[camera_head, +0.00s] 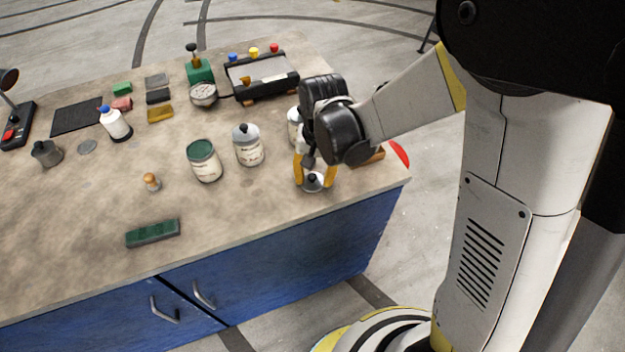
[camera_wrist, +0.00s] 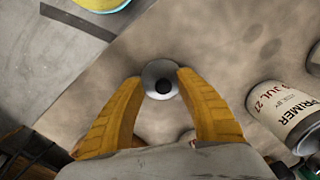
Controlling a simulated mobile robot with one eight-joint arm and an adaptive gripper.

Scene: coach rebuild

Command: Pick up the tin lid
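The tin lid looks like a small round silver disc with a dark knob in its middle. In the head view the tin lid (camera_head: 313,184) is near the bench's front right part. In the wrist view the tin lid (camera_wrist: 149,76) sits between the fingertips of my gripper (camera_wrist: 160,77). My gripper (camera_head: 312,180) points down, with one yellow finger on each side of the lid. The fingertips are apart by about the lid's width, close against its edges. I cannot tell whether they press on it, or whether the lid is clear of the bench.
A silver can (camera_head: 248,148) and a green-topped tin (camera_head: 205,165) stand to the left. A labelled primer can (camera_wrist: 285,112) is close right in the wrist view. A small wooden-topped piece (camera_head: 152,182) and a green block (camera_head: 152,233) lie farther left. The bench (camera_head: 250,215) is bare in front.

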